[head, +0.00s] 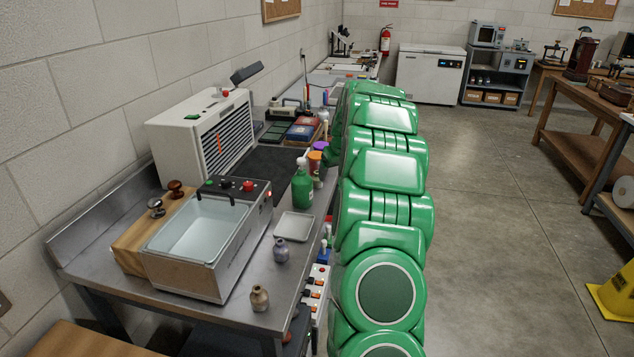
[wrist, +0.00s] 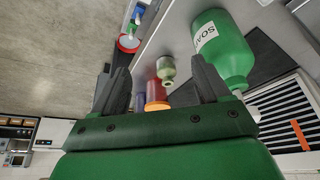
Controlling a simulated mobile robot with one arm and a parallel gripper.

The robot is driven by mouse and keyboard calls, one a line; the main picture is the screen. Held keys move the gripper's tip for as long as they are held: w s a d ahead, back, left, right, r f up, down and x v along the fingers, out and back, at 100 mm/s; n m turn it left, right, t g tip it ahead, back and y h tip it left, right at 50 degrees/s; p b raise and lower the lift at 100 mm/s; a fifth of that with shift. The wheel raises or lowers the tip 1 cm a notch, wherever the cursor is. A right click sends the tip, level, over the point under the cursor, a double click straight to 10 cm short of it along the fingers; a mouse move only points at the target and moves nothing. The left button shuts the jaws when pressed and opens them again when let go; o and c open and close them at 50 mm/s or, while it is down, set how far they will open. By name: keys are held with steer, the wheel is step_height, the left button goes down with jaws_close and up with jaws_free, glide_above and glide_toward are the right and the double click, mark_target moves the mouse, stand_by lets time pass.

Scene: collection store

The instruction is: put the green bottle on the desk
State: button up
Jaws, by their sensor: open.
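A green pump bottle (head: 302,188) stands upright on the steel bench (head: 262,250), left of my green arm. In the wrist view this bottle (wrist: 232,52) has a white SOAP label and is beside the right finger, outside the jaws. A small pale-green bottle (wrist: 167,68) shows between the fingertips, with its mouth towards the camera; I cannot tell whether it is within the jaws' reach. My gripper (wrist: 160,78) is open with nothing held. My arm hides it in the head view. A wooden table (head: 575,140) stands at the right; I cannot tell which surface is the desk.
An orange pot (wrist: 157,94) is close to the small bottle. The floor (head: 500,200) right of my arm is clear; a yellow sign (head: 613,295) stands at far right.

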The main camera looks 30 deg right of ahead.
mark_target(317, 177)
step_height(317, 177, down, 9)
steer(key=shift+w+d+r, duration=0.1)
steer(key=shift+w+d, duration=0.15)
steer(key=shift+w, duration=1.7)
steer(key=shift+w+d+r, duration=0.1)
steer(key=shift+w+d, duration=0.1)
steer(key=shift+w, duration=1.8)
steer(key=shift+w+d+r, duration=0.1)
steer(key=shift+w+d, duration=0.15)
steer(key=shift+w, duration=1.7)
steer(key=shift+w+f, duration=0.3)
steer(key=shift+f, duration=0.35)
steer(key=c, duration=1.3)
steer(key=shift+r, duration=0.1)
